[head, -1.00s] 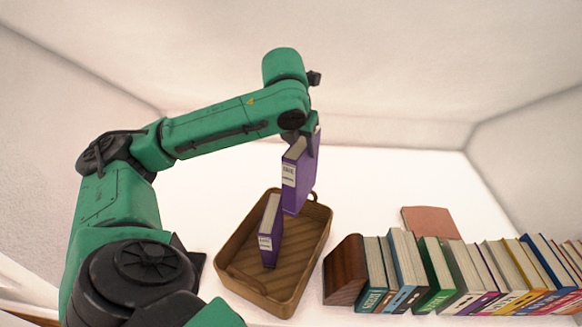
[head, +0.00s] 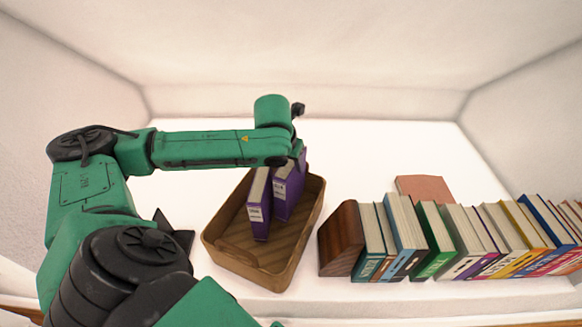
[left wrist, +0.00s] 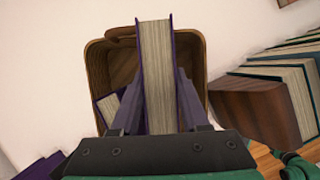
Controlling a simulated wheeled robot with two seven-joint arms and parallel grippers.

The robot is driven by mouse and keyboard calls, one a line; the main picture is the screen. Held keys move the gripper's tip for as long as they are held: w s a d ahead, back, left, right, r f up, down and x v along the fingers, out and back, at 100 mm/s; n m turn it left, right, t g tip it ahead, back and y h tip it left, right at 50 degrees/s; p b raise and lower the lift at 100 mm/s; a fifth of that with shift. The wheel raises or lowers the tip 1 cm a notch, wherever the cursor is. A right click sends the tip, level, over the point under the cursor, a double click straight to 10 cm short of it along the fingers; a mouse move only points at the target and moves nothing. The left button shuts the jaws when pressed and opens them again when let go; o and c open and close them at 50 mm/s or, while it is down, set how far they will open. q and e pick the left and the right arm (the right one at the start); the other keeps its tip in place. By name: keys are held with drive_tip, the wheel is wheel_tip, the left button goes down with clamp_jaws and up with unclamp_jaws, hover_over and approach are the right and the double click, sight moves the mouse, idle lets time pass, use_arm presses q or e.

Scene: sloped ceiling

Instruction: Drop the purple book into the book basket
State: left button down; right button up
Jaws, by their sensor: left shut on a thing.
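My left gripper (left wrist: 158,105) is shut on a purple book (head: 289,190), with one finger on each side of its covers. The book is upright, with its lower part inside the brown book basket (head: 222,248). I cannot tell whether it touches the basket floor. In the left wrist view the held book (left wrist: 156,65) stands over the basket (left wrist: 97,65). In the head view my left wrist hides most of the fingers (head: 294,160). A second purple book (head: 259,207) leans upright in the basket, just left of the held one. My right gripper is not in view.
A wooden bookend (head: 340,240) stands close right of the basket, with a row of several upright books (head: 430,240) beyond it. A reddish flat book (head: 425,188) lies behind the row. The white surface behind the basket is clear.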

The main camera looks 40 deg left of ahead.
use_arm(q)
drive_tip(key=shift+w+f, duration=0.1)
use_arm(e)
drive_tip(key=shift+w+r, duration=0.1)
use_arm(q)
drive_tip(key=shift+f+p, duration=0.3)
drive_tip(key=shift+f, duration=0.25)
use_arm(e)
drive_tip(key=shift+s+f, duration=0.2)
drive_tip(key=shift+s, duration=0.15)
use_arm(q)
drive_tip(key=shift+c, duration=2)
unclamp_jaws()
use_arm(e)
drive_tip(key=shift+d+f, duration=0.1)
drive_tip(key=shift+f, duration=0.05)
